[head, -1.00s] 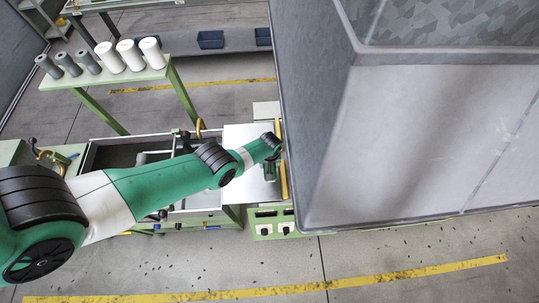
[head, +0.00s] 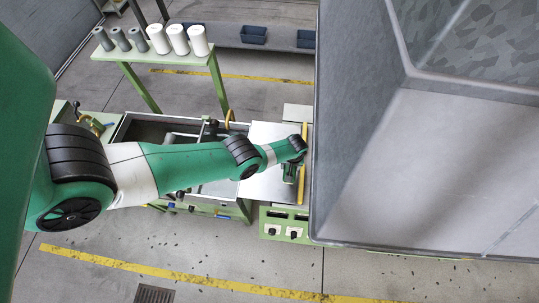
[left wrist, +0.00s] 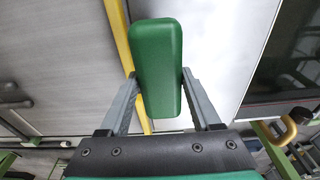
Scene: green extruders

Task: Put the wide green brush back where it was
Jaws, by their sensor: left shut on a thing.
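The wide green brush (left wrist: 157,60) shows in the left wrist view as a rounded green block. My left gripper (left wrist: 159,76) is shut on it, one grey finger on each side. In the head view my left arm reaches right, and the left gripper (head: 290,172) is over the right part of a pale metal worktop (head: 262,188), close to a yellow bar (head: 303,150). The gripper and brush are small and partly hidden by the wrist there. I cannot tell whether the brush touches the worktop. My right gripper is not in view.
A large grey box-like housing (head: 420,170) fills the right side, close to my left gripper. A green control panel (head: 284,225) is at the worktop's front. A green stand (head: 218,85) with white and grey cylinders is behind. Open floor lies in front.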

